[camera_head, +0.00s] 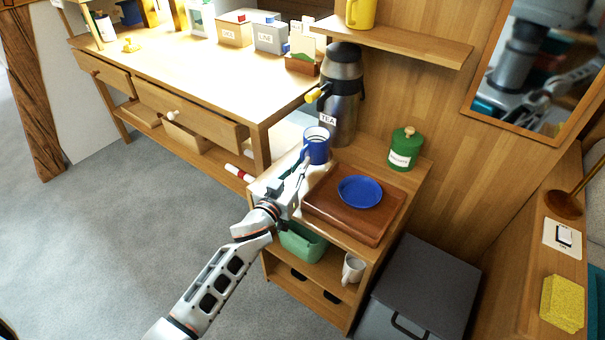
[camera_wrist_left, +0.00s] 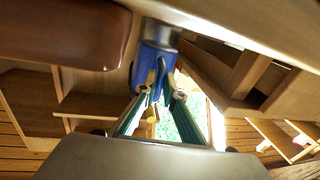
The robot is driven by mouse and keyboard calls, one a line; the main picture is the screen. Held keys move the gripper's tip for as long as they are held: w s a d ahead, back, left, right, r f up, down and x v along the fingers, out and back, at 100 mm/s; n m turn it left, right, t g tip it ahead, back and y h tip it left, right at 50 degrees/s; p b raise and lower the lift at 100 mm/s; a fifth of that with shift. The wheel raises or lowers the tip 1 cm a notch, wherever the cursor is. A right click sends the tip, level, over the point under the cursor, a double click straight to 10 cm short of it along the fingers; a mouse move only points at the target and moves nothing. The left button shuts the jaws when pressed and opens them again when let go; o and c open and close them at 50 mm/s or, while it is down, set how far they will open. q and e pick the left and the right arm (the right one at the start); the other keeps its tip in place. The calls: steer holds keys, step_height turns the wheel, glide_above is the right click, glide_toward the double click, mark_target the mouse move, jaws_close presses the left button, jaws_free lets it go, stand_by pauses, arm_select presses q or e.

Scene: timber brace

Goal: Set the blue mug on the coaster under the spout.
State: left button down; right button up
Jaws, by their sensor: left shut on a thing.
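The blue mug (camera_head: 316,150) is upright at the left end of the low cabinet, in front of the steel tea urn (camera_head: 343,112). The urn's yellow spout (camera_head: 314,95) shows above the mug in the head view. My left gripper (camera_head: 304,166) is shut on the mug at its near side. In the left wrist view the fingers (camera_wrist_left: 164,92) close in at the blue mug (camera_wrist_left: 156,58). I cannot make out the coaster, and cannot tell whether the mug touches a surface. My right gripper is not in view.
A brown wooden board (camera_head: 323,207) with a blue dish (camera_head: 360,191) lies right beside the gripper. A green canister (camera_head: 404,150) stands behind on the right. A green bin (camera_head: 302,243) and a white mug (camera_head: 353,268) are on the shelf below. A workbench (camera_head: 205,72) stands left.

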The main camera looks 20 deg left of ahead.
arm_select(q)
step_height(320, 180, down, 4)
steer(key=shift+s+r+b, duration=0.15)
steer(key=shift+r+b, duration=0.1)
steer(key=shift+b, duration=0.15)
steer(key=shift+f, duration=0.35)
steer(key=shift+w+b, duration=0.3)
steer(key=shift+b, duration=0.05)
steer(key=shift+r, duration=0.4)
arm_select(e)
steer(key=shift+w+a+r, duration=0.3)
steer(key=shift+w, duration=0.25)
arm_select(q)
steer(key=shift+f, duration=0.25)
steer(key=c, duration=2.1)
jaws_free()
steer(key=shift+c, duration=0.2)
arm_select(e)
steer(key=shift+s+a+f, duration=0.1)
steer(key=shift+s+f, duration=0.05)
arm_select(q)
steer(key=shift+r, duration=0.1)
